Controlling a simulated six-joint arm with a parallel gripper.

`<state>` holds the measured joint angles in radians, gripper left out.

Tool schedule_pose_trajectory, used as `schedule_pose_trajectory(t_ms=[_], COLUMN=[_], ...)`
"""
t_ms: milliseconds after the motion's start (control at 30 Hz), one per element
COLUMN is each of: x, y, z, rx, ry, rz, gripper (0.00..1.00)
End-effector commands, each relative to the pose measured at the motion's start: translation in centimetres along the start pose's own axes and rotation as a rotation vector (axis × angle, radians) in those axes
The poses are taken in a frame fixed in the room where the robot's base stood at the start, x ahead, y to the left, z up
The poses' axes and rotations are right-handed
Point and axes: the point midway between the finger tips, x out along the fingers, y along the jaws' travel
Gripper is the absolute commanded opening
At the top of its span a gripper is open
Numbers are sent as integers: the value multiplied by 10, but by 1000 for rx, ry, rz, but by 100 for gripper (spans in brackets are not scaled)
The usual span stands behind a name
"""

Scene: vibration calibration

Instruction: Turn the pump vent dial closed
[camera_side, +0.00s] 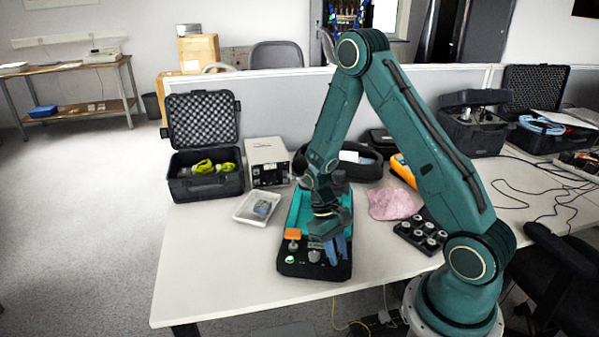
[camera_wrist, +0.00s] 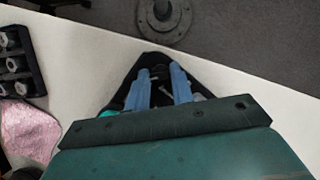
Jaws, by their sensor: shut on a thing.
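The pump unit (camera_side: 312,271) is a black base with a teal upper part, lying on the white table; its black front corner also shows in the wrist view (camera_wrist: 120,92). Its front face carries an orange part (camera_side: 292,233), a green button (camera_side: 290,259) and small grey knobs (camera_side: 314,256). My gripper (camera_side: 336,256) is down at the right front of this face, its blue fingers on either side of a dark dial (camera_wrist: 160,74). The fingers are shut on this dial and hide most of it, so its pointing direction cannot be read.
A white tray (camera_side: 244,213) and an open black case (camera_side: 183,186) stand to the left. A pink cloth (camera_side: 393,202) and a black block with several round pieces (camera_side: 409,238) lie to the right. The table's front edge is close to the unit.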

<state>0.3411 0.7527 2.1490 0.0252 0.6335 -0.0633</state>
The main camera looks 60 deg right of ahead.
Motion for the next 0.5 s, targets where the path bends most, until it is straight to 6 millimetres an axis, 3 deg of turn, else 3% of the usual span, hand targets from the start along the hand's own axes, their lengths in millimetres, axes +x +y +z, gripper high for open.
schedule_pose_trajectory(t_ms=[500], x=[-1], y=[-4], z=[-1], rx=[-394], ry=[5], rz=[164], gripper=[0])
